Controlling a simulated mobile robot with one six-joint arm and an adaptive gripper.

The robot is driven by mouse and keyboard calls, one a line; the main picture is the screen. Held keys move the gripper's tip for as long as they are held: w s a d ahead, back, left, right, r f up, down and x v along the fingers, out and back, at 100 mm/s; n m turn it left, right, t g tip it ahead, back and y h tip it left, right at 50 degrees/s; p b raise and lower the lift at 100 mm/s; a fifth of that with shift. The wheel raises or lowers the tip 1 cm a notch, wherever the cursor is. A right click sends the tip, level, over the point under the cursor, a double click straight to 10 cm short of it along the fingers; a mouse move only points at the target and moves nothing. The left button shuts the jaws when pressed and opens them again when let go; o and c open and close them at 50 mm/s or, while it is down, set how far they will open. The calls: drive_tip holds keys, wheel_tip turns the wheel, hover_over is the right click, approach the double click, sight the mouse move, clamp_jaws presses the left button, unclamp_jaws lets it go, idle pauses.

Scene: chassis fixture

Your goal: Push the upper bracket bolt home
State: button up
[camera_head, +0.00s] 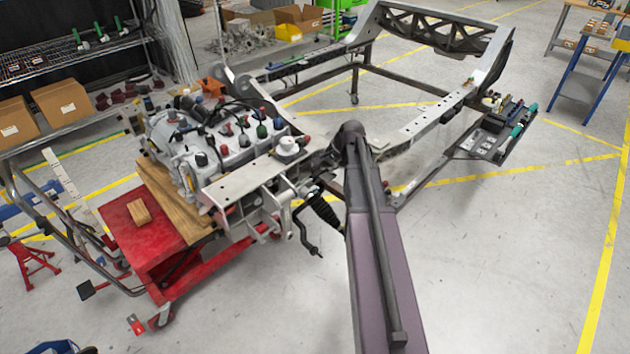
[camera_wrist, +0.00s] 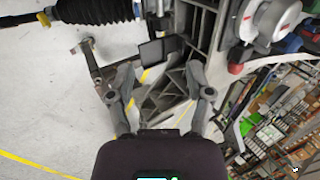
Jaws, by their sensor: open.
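My gripper (camera_wrist: 160,75) is open and empty in the wrist view, one finger on each side of a grey ribbed metal bracket (camera_wrist: 165,100) that lies beyond it. I cannot tell whether the fingers touch the metal. No bolt can be clearly made out in either view. In the head view a pale metal crossmember (camera_head: 245,182) lies at the near end of the chassis frame (camera_head: 425,122), with brackets below it. My arm covers the area right of it, and my gripper cannot be made out there.
A black bellows (camera_wrist: 95,10) and a round silver part (camera_wrist: 272,20) border the wrist view. An engine (camera_head: 205,140) sits on a red cart (camera_head: 125,220) at left. A tool tray (camera_head: 490,140) is at the frame's right. Floor at the right is clear.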

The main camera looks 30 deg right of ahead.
sight(315, 177)
drive_tip(key=shift+b+x, duration=4.15)
drive_tip(key=shift+x, duration=1)
clamp_jaws()
